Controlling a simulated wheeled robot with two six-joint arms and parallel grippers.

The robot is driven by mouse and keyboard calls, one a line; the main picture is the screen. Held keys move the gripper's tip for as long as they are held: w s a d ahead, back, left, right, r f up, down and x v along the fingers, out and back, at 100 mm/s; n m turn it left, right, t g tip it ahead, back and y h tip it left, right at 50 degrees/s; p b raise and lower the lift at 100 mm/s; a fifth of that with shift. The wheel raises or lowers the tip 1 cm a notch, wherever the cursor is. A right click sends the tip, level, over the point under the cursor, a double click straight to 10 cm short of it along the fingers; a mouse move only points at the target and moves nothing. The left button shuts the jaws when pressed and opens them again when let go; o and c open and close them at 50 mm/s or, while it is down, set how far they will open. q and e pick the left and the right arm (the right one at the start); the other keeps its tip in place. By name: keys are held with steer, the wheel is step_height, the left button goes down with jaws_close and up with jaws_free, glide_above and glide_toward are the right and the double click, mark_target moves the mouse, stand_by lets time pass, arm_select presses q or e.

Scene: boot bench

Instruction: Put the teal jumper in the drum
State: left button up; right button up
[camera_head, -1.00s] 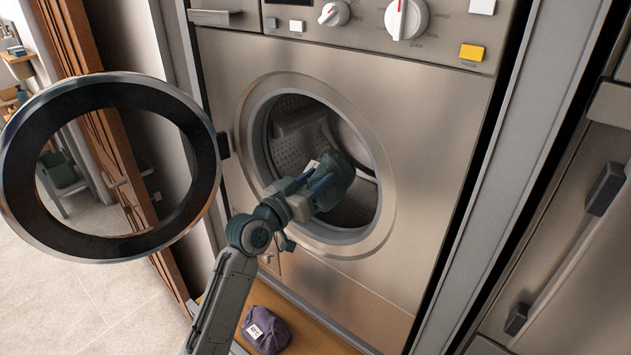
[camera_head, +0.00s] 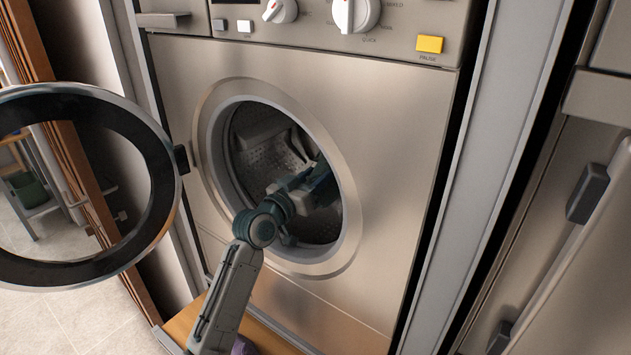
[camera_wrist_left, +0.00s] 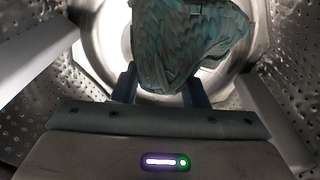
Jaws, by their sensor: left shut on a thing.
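The teal jumper (camera_wrist_left: 185,38) fills the upper middle of the left wrist view, bunched between the fingers of my left gripper (camera_wrist_left: 160,88). My left gripper (camera_head: 318,182) is shut on the jumper and reaches through the round door opening into the drum (camera_head: 268,158). In the head view the jumper (camera_head: 328,178) is a dark shape inside the opening, partly hidden by my wrist. The perforated drum wall (camera_wrist_left: 292,50) shows on both sides of the gripper in the wrist view. My right gripper is not in view.
The washer's round door (camera_head: 150,235) stands open at the left. A purple bundle (camera_head: 243,346) lies on the wooden ledge (camera_head: 270,338) below, mostly hidden by my left arm. Knobs and a yellow button (camera_head: 430,44) are above the opening.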

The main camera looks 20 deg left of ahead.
arm_select(q)
steer(key=shift+w, duration=0.25)
steer(key=shift+s+r, duration=0.1)
steer(key=o, duration=1.4)
steer(key=shift+d, duration=0.1)
